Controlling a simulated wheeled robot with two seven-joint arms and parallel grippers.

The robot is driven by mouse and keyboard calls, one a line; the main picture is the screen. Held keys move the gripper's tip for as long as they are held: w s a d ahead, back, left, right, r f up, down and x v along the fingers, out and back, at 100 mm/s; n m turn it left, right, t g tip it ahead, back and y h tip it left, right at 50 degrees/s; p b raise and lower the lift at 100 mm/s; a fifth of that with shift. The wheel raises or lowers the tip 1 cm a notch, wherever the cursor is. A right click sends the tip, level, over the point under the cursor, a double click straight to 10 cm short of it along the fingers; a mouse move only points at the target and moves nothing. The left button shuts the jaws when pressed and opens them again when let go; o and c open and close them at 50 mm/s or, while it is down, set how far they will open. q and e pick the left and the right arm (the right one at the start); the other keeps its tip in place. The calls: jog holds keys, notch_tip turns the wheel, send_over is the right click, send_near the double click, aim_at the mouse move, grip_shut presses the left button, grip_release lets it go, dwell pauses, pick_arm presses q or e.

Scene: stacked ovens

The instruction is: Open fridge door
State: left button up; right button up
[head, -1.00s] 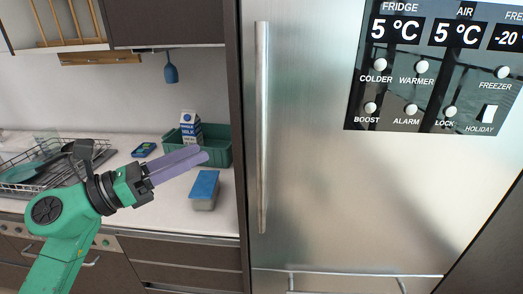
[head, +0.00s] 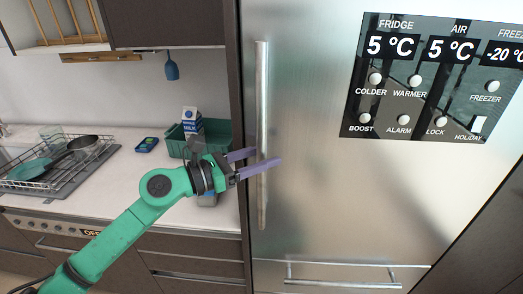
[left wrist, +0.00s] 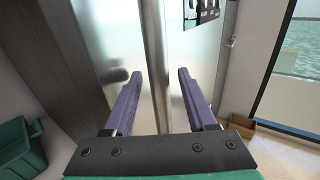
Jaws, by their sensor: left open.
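The fridge door (head: 340,200) is a brushed steel panel, closed, on the right of the head view. Its long vertical bar handle (head: 262,95) runs along the door's left edge. My left gripper (head: 268,154) is open at the lower half of the handle. In the head view one purple finger crosses in front of the bar and the other ends at its left side. In the left wrist view the handle (left wrist: 153,45) runs between the two spread fingers (left wrist: 160,74). I cannot tell whether either finger touches it. My right gripper is not in view.
A control panel (head: 430,80) is on the door, and a lower drawer handle (head: 340,284) is below. Left of the fridge, the counter (head: 110,190) holds a green crate (head: 217,137), a milk carton (head: 191,122) and a dish rack (head: 50,170).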

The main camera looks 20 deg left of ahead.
pick_arm(q)
grip_shut()
dwell(1.4)
